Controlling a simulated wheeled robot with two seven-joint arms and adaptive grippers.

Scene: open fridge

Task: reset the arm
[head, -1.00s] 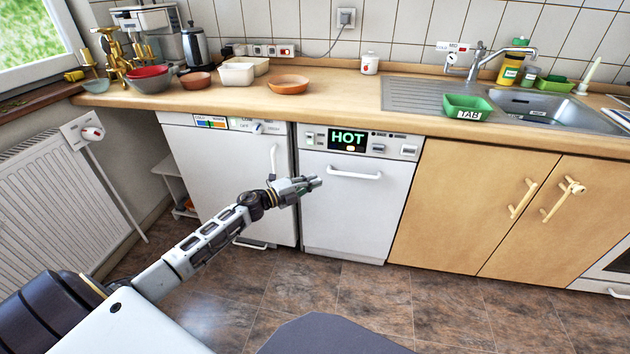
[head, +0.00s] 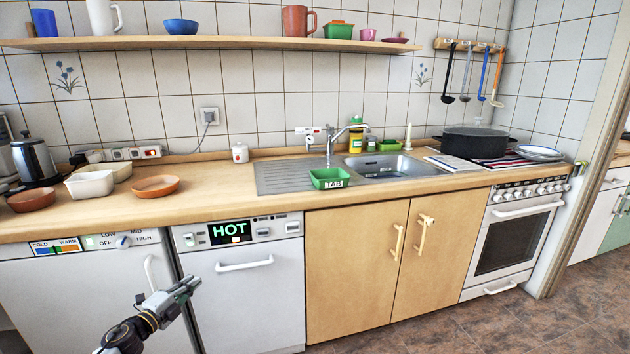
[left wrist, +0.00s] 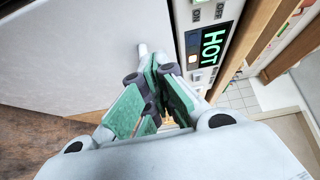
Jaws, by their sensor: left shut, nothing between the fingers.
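My left gripper (head: 182,288) is at the lower left of the head view, in front of the white appliances under the counter. It is shut and empty. In the left wrist view its green-padded fingers (left wrist: 155,75) are together, with the HOT display panel (left wrist: 210,45) to their right. The dishwasher (head: 245,300) with the HOT display is closed, and its white handle (head: 245,265) is to the right of the gripper. The fridge (head: 65,300) to its left shows a closed door and a white handle (head: 150,272). My right gripper is not in view.
Wooden cupboard doors (head: 350,260) and an oven (head: 515,240) stand to the right. Floor (head: 560,315) at the lower right is clear.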

